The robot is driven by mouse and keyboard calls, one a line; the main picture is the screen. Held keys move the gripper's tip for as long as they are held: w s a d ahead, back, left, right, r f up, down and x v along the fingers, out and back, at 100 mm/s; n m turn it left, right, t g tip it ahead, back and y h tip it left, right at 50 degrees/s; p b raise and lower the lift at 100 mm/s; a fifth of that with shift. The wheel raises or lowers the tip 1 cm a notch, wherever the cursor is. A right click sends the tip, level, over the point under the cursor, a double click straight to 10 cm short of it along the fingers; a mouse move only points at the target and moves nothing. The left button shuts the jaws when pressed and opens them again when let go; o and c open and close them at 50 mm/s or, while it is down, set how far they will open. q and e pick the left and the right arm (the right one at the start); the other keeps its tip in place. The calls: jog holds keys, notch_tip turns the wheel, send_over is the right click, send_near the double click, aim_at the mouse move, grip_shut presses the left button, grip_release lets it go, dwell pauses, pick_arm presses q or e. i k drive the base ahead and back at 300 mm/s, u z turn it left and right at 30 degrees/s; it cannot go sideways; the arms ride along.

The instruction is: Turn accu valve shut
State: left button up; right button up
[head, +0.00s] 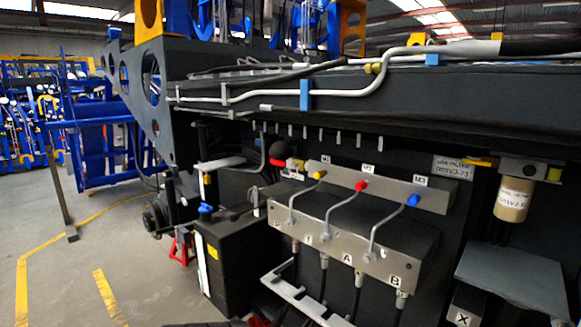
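I cannot tell from any readable label which part is the accu valve. A metal valve block (345,232) carries three bent levers with a yellow knob (320,175), a red knob (361,186) and a blue knob (413,200). Left of it are a small red-handled fitting (278,163) and a grey lever with a blue tip (206,208). A yellow handle (480,162) sits at the right beside a white label plate (453,168). Neither of my grippers can be made out in the head view, and none touches these parts.
A black box (228,262) stands left of the valve block. A beige filter canister (514,198) hangs at the right above a grey plate (512,272). A white pipe (270,97) runs along the chassis beam. The floor (65,285) at the left is open.

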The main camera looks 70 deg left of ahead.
aim_at(278, 162)
jog(key=u, duration=2.25)
